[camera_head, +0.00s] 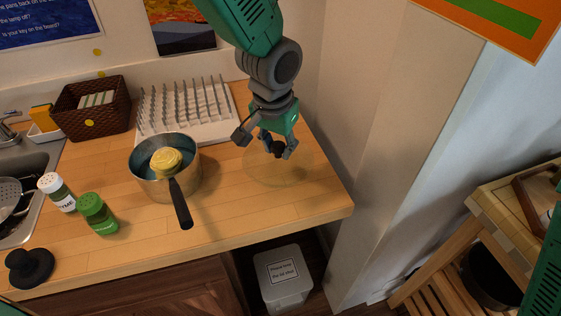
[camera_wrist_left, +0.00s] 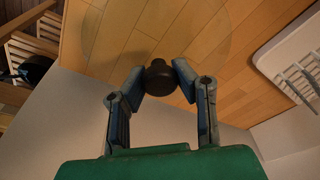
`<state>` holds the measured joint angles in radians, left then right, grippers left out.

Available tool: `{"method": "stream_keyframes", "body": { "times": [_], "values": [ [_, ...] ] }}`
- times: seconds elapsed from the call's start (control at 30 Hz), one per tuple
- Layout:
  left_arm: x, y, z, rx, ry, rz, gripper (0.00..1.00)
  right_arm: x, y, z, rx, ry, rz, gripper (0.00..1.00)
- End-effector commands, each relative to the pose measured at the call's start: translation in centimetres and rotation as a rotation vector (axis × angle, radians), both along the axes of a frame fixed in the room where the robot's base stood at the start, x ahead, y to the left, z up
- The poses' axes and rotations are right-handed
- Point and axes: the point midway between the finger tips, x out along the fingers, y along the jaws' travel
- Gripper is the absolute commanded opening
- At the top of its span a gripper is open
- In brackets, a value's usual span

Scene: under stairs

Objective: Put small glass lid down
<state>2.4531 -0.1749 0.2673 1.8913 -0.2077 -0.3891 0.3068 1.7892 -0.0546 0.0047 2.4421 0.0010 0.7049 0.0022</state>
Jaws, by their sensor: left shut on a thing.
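The small glass lid (camera_head: 262,172) is a faint, clear disc with a black knob (camera_head: 277,149). It is over the right end of the wooden counter, near the front right corner; I cannot tell whether it touches the wood. My left gripper (camera_head: 274,147) comes from above and is shut on the knob. In the left wrist view the fingers (camera_wrist_left: 160,80) are on both sides of the knob (camera_wrist_left: 160,76), and the glass (camera_wrist_left: 150,25) is a faint round outline over the planks. My right gripper is not in view.
A pot (camera_head: 150,185) with something yellow inside is left of the lid, its handle pointing forward. A white dish rack (camera_head: 190,130) is behind. Shakers (camera_head: 97,214), a wicker basket (camera_head: 92,106) and a black lid-like object (camera_head: 30,268) are further left. Bare counter (camera_head: 235,215) lies between pot and lid.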

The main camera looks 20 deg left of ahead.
Motion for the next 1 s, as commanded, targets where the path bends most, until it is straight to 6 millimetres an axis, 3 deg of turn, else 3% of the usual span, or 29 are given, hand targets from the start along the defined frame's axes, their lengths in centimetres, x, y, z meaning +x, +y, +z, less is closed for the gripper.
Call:
{"method": "stream_keyframes", "body": {
  "times": [0.43,0.8,0.83,0.87,1.0],
  "values": [
    [0.1,0.0,-5.1,0.0,0.002,0.0,0.0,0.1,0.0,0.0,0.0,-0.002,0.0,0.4],
    [0.2,0.0,-5.6,0.0,0.0,0.0,0.0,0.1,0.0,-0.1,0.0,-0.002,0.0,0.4],
    [0.2,0.0,-5.6,0.0,0.0,0.001,0.33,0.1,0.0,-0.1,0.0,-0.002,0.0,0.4],
    [0.2,0.0,-5.6,0.0,0.0,0.0,0.44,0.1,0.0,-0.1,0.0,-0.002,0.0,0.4],
    [0.2,0.0,-5.6,-0.001,0.0,0.0,0.44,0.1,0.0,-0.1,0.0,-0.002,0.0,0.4]
  ]
}}
